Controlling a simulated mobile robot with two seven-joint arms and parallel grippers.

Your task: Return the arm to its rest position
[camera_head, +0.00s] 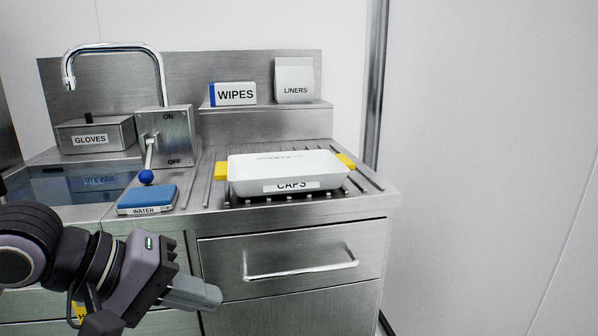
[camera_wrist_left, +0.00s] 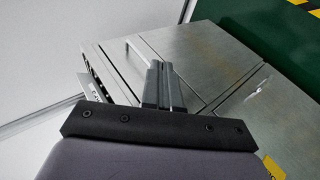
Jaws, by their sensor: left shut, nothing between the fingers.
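My left gripper (camera_head: 205,294) comes in from the left in the head view. It is below the counter's front edge, in front of the drawer cabinet, and its grey fingers point right. In the left wrist view its fingers (camera_wrist_left: 161,85) lie side by side, shut, with nothing between them. The steel cabinet front (camera_wrist_left: 215,55) fills much of the wrist view behind them. I cannot tell how close the fingers are to it. My right gripper is in neither view.
The steel counter bears a white CAPS tray (camera_head: 288,171) with yellow handles and a blue WATER pad (camera_head: 147,197). A blue-knobbed lever (camera_head: 147,177) points down by OFF. A drawer handle (camera_head: 301,265) sticks out right of my gripper. Floor space right of the cabinet looks free.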

